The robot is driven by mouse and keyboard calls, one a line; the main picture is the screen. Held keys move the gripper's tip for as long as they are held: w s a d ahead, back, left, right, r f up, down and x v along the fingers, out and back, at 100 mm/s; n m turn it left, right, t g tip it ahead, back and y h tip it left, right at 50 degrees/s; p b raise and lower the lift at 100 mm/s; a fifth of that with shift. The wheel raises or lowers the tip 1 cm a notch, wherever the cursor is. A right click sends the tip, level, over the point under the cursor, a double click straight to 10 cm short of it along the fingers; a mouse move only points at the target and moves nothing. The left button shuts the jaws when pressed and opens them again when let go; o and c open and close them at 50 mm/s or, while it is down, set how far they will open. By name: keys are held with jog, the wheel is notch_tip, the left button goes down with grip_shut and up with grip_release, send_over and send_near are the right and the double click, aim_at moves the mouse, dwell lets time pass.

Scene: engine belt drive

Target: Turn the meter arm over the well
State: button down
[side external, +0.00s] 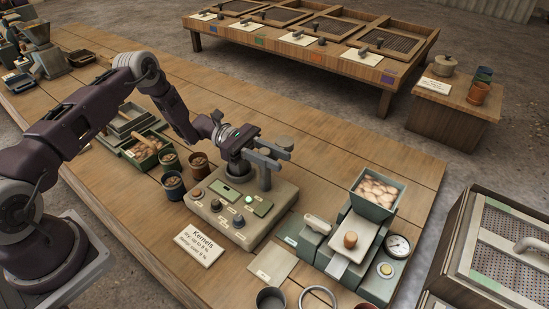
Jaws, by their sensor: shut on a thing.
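The meter (228,224) is a beige box on the bench, with a green display, small buttons and round knobs on top. A grey upright post (265,178) rises from its back, and its upper end meets my gripper. My gripper (276,150) is above the back of the meter, its grey fingers pointing right, shut on what appears to be the meter arm. The held part is mostly hidden by the fingers and the dark hand. I cannot clearly pick out the well or tell whether the arm is over it.
Pots of kernels (172,186) stand left of the meter, beside a green tray (146,148). A card (200,246) lies in front. A green machine with a hopper (376,192) and dial (397,246) stands to the right. The bench behind the meter is clear.

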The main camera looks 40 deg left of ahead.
aim_at(268, 150)
jog(key=n+t+y, duration=0.4)
jog(key=t, duration=0.1)
jog(key=w+a+n+t+y, duration=0.1)
jog(key=n+t+y, duration=0.2)
jog(key=n+t, duration=0.1)
jog(key=w+n+t+y, duration=0.1)
jog(key=n+t+y, duration=0.3)
jog(key=n+t, duration=0.1)
jog(key=shift+w+a+t+y, duration=0.2)
jog(key=shift+a+t+y, duration=0.15)
jog(key=shift+t, duration=0.45)
jog(key=shift+w+a+n+t+y, duration=0.1)
jog(key=shift+a+n+t+y, duration=0.1)
jog(key=shift+n+y, duration=0.7)
jog(key=shift+a+n+t+y, duration=0.25)
jog(key=shift+n+y, duration=0.25)
jog(key=shift+y, duration=0.7)
jog(key=shift+w+a+n+t+y, duration=0.1)
jog(key=shift+a+n+t+y, duration=0.1)
jog(key=shift+n+y, duration=0.7)
jog(key=shift+y, duration=0.35)
jog(key=c, duration=1.1)
grip_release()
jog(key=shift+s, duration=0.1)
